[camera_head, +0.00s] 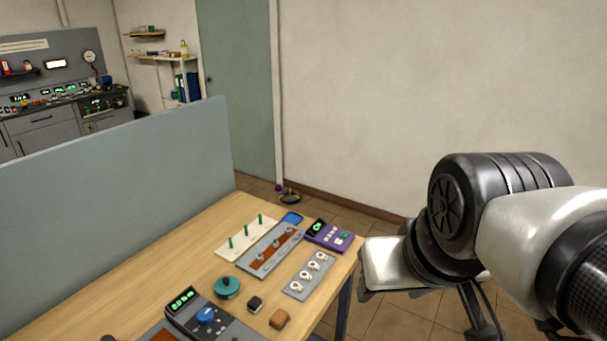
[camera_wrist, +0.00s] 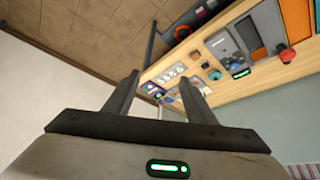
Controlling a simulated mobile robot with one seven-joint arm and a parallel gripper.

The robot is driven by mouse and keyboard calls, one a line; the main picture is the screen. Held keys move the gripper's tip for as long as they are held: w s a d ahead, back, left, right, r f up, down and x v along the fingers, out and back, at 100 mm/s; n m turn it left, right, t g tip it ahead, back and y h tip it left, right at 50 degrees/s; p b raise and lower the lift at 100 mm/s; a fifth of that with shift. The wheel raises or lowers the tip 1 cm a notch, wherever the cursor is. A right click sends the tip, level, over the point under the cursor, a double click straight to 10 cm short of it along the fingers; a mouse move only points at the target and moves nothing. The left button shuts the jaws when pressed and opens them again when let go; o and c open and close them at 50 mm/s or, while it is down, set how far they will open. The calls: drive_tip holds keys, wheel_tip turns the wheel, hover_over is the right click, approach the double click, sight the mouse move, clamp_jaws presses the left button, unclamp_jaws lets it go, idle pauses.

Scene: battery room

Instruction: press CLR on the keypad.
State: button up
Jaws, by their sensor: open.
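A purple keypad (camera_head: 329,236) with a small green display and several pale and green keys sits at the right far corner of the wooden table (camera_head: 185,250). Its key labels are too small to read, so I cannot tell which is CLR. In the wrist view the keypad (camera_wrist: 150,89) shows small between the fingers. My gripper (camera_wrist: 160,79) is open and empty. In the head view its hand is to the right of the table, beside the keypad and apart from it.
Near the keypad are a grey plate with white rings (camera_head: 308,276), a rack with a brown strip (camera_head: 270,250) and a board with green pegs (camera_head: 246,238). A teal knob (camera_head: 227,287) and a blue-dial meter (camera_head: 207,316) are nearer. A grey partition (camera_head: 110,200) edges the table's left.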

drive_tip(key=shift+c, duration=0.4)
clamp_jaws()
idle(1.4)
